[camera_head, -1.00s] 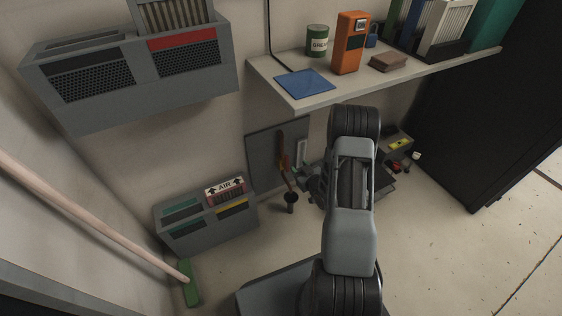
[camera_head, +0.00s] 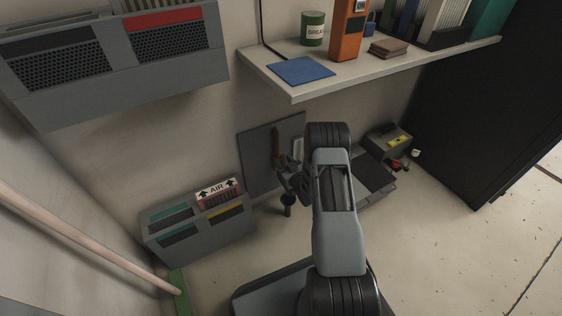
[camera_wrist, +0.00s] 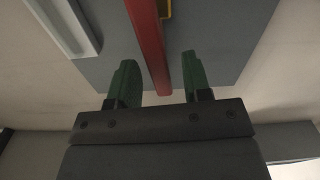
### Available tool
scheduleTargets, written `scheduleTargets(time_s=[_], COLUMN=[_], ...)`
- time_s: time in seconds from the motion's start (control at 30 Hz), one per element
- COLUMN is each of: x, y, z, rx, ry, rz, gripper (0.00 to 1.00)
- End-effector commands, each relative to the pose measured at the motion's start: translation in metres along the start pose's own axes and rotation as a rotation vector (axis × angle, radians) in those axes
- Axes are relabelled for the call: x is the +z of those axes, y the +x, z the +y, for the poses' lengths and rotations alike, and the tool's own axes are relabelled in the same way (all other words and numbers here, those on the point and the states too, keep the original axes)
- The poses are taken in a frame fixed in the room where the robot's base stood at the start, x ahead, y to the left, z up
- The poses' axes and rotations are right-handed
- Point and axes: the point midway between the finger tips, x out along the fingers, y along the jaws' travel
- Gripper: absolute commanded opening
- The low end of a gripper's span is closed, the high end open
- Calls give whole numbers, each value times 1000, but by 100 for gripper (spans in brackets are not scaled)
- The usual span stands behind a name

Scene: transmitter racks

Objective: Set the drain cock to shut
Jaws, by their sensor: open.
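A grey panel (camera_head: 258,160) on the wall carries a long red-brown lever (camera_head: 277,143), which looks like the drain cock's handle. The lever's lower part is hidden behind my gripper (camera_head: 287,182) in the head view. In the wrist view the lever shows as a red bar (camera_wrist: 148,40), with a yellow piece (camera_wrist: 165,9) beside its top. My gripper (camera_wrist: 160,62) is open, its two green fingers on either side of the red bar. I cannot tell whether either finger touches it.
A pale handle-like bar (camera_wrist: 66,26) is on the panel, left of the lever. A grey bin labelled AIR (camera_head: 205,235) is left; a shelf (camera_head: 300,92) overhangs above. A grey box (camera_head: 378,142) sits right.

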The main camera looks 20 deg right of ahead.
Motion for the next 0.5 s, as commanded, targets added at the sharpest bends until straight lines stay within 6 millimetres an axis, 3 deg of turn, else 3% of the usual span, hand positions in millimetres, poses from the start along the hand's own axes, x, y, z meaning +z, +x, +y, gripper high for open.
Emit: scheduleTargets(time_s=[0.2,0.5], x=[1,-1], y=[23,30], z=[0,1], rx=[0,2], ry=[-1,0], rz=[1,0], gripper=[45,45])
